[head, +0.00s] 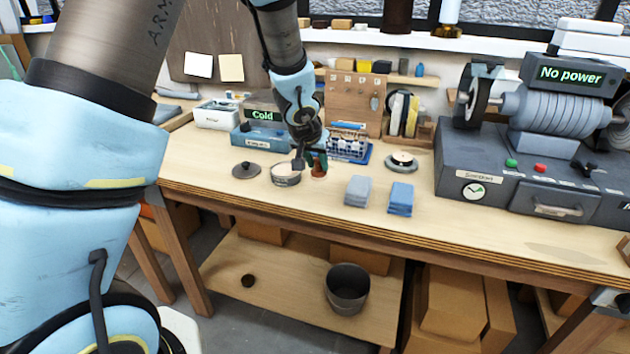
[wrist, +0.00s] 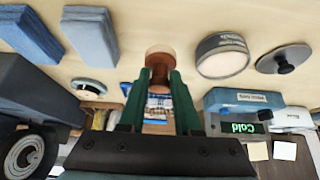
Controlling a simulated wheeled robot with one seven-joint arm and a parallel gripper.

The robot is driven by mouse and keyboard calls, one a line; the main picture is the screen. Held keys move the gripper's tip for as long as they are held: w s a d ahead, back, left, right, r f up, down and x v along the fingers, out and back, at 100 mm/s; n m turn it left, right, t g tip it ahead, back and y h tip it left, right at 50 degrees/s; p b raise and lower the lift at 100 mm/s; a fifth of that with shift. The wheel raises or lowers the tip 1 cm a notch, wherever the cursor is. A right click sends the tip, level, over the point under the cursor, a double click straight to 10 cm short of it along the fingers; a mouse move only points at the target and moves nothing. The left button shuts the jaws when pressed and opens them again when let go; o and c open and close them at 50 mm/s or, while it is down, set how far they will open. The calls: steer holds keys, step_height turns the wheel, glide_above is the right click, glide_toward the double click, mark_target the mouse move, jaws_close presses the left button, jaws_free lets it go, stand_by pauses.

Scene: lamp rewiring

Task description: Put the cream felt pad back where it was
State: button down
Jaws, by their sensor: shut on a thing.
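My gripper (wrist: 158,82) is shut on the reddish-brown knob of what looks like the cream felt pad (wrist: 158,50). A pale round face shows past the knob, pointing at the bench. In the head view my gripper (head: 318,158) holds this brown piece (head: 319,172) low over the bench, right of a round tin; I cannot tell whether it touches the wood. The open tin (head: 286,180) has a pale top, and it shows in the wrist view (wrist: 222,56). Its dark knobbed lid (head: 246,171) lies to its left.
A pale disc with a dark knob sits on a dark dish (head: 401,167). Grey-blue cloths (head: 358,191) and blue cloths (head: 400,198) lie stacked near the front. The "Cold" unit (head: 262,135) and a blue tray (head: 350,150) stand behind. A large machine (head: 500,160) fills the right.

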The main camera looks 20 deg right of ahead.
mark_target(317, 175)
steer(key=shift+f, duration=2.05)
steer(key=shift+f+b, duration=0.2)
steer(key=shift+b, duration=0.1)
steer(key=c, duration=0.6)
jaws_free()
steer(key=shift+r, duration=0.15)
